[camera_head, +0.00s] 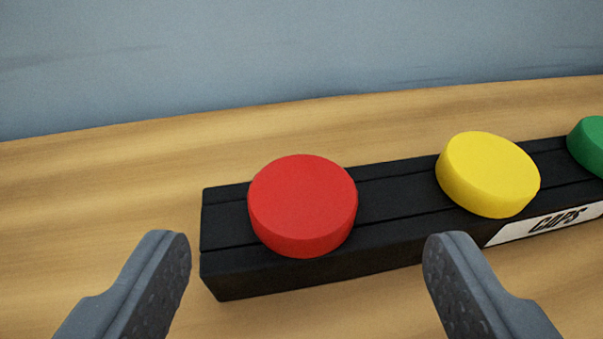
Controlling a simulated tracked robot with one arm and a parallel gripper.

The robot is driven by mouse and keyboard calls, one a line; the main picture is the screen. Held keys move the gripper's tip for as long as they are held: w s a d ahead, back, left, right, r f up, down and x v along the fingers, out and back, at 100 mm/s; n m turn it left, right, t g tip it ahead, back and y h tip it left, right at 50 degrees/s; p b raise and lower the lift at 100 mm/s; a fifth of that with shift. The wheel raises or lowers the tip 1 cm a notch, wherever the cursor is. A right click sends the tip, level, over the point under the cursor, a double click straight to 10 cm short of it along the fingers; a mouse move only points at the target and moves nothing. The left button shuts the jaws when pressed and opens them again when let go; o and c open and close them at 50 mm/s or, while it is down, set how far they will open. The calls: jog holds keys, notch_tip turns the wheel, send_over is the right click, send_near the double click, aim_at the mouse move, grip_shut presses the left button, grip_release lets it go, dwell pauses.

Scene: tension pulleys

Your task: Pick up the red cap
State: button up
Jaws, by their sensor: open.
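The red cap (302,204) is a thick round disc resting on the left part of a black rack (390,190). My gripper (307,252) is open and empty. Its two grey fingers show at the bottom of the view, one to the left and one to the right of the red cap in the picture. The fingers are apart from the cap, which appears between and slightly above the fingertips. All of the cap's top face is visible.
A yellow cap (488,172) sits on the same rack to the right, and a green cap (592,145) is partly cut off at the right edge. A white "CAPS" label (545,224) is on the rack's front. Bare wooden table (90,200) lies left; a blue-grey surface is behind.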

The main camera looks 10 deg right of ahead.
aim_at(303, 186)
jog(key=x, duration=0.1)
jog(key=b+x, duration=0.1)
jog(key=x, duration=0.1)
jog(key=shift+w+a+f, duration=0.1)
jog(key=shift+w+f, duration=0.1)
jog(key=shift+f, duration=0.2)
jog(key=shift+w, duration=0.35)
jog(key=c, duration=1.1)
jog(key=shift+o, duration=0.2)
jog(key=shift+r, duration=0.2)
